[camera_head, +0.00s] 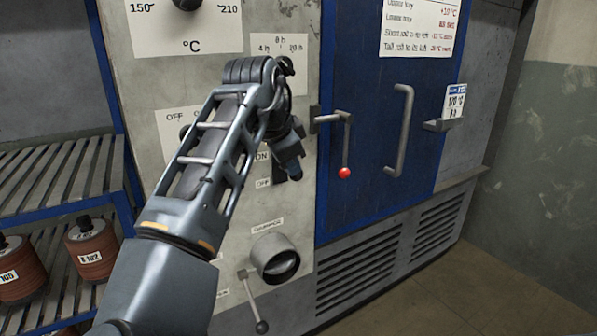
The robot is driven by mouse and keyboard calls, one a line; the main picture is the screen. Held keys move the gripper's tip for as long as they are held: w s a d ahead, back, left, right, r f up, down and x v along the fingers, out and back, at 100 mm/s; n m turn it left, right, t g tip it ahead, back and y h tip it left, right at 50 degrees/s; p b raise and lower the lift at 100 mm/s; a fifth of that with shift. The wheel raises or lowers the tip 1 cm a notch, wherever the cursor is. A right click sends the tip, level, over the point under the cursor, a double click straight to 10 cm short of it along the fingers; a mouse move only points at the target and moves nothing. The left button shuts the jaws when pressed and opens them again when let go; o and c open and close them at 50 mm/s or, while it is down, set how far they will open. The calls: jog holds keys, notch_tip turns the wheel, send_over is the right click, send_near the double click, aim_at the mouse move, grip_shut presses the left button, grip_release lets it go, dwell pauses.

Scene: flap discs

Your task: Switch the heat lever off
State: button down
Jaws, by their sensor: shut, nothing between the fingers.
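The grey control panel (226,262) of a large oven-like cabinet fills the middle of the view. An ON label (262,156) and an OFF label (263,183) sit one above the other on it, with OFF lower. My gripper (293,172) is shut and empty, right beside these labels at the panel's right part. A dark slot or switch part (280,177) shows just below and left of the gripper. The heat lever itself is not clearly seen; my gripper and wrist cover the area by the labels. I cannot tell its position or whether the gripper touches it.
The blue door (385,200) has a latch handle with a red ball (344,172) close to my gripper's right, and a grey pull handle (401,130). Below are a round port (275,258) and a ball-ended lever (255,303). Shelves with reddish discs (92,250) stand left.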

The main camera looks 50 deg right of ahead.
jog(key=f+t+b, duration=0.1)
jog(key=b, duration=0.1)
jog(key=f+t+h+b, duration=0.1)
jog(key=shift+s+a+f+m+b, duration=0.15)
jog(key=shift+s+f+m+b, duration=0.1)
jog(key=shift+s+m+b, duration=0.15)
jog(key=shift+r+p, duration=0.65)
jog(key=shift+r, duration=0.15)
jog(key=shift+r, duration=0.1)
